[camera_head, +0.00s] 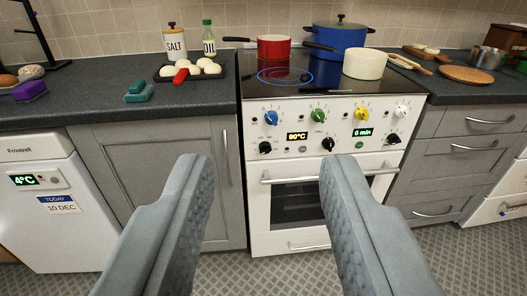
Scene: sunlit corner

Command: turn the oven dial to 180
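The white oven (259,224) stands ahead, below the hob. Its panel has a blue knob (271,118), a green knob (318,115), a yellow knob (361,114) and a white knob (401,112). Below them are black dials at the left (265,148), middle (327,144) and right (392,139). A display (297,136) between the left and middle dials reads 90°C. Another display (362,132) reads 0 min. The dial markings are too small to read. My gripper (263,168) is open and empty, its fingers apart in front of the oven, touching no dial.
The oven door handle (318,177) sticks out below the panel. A red pan (274,47), a blue pot (340,38) and a cream pot (365,64) stand on the hob (311,84). A white fridge (37,232) reading 4°C is at left. The patterned floor ahead is clear.

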